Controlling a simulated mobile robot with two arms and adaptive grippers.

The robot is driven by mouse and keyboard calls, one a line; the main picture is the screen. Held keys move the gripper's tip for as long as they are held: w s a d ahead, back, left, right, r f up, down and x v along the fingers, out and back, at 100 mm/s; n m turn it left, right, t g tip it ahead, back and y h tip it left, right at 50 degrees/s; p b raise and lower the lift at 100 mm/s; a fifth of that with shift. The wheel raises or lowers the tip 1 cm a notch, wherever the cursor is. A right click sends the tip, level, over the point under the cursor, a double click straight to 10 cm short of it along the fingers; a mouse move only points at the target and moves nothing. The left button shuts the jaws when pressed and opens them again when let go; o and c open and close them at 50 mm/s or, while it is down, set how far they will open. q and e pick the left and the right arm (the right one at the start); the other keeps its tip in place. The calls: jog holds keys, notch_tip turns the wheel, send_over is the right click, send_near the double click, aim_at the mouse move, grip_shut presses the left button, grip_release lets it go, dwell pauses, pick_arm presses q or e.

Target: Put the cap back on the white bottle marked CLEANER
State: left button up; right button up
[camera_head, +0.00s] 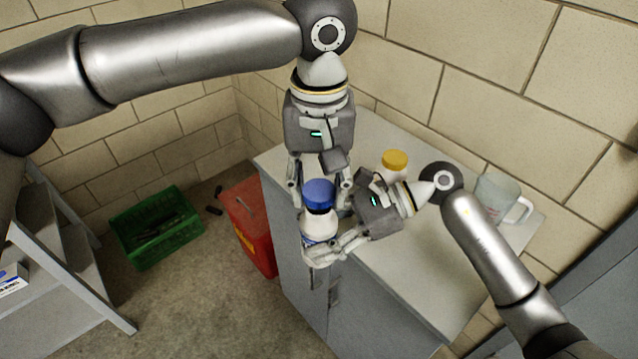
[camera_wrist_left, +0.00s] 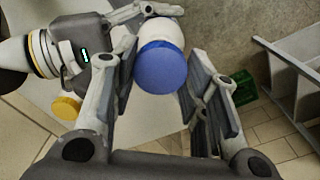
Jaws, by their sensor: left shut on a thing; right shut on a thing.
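The white bottle (camera_head: 319,227) stands upright over the cabinet's front edge, held in the air. Its marking is mostly hidden and I cannot read it. The blue cap (camera_head: 319,194) sits at the bottle's top, in line with it; I cannot tell whether it is fully seated. My left gripper (camera_head: 321,201) points down from above and is shut on the blue cap, which also shows between its fingers in the left wrist view (camera_wrist_left: 160,68). My right gripper (camera_head: 324,246) reaches in from the right and is shut on the bottle's body below the cap.
A grey cabinet (camera_head: 420,265) has a yellow-capped container (camera_head: 395,161) and a clear jug (camera_head: 496,196) on its top, near the wall. A red bin (camera_head: 249,226) and a green crate (camera_head: 155,228) stand on the floor. A grey shelf (camera_head: 70,265) is at the left.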

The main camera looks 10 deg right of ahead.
aim_at(314, 229)
pick_arm(q)
jog(key=shift+f, duration=0.1)
jog(key=shift+f, duration=0.85)
jog(key=shift+f, duration=0.55)
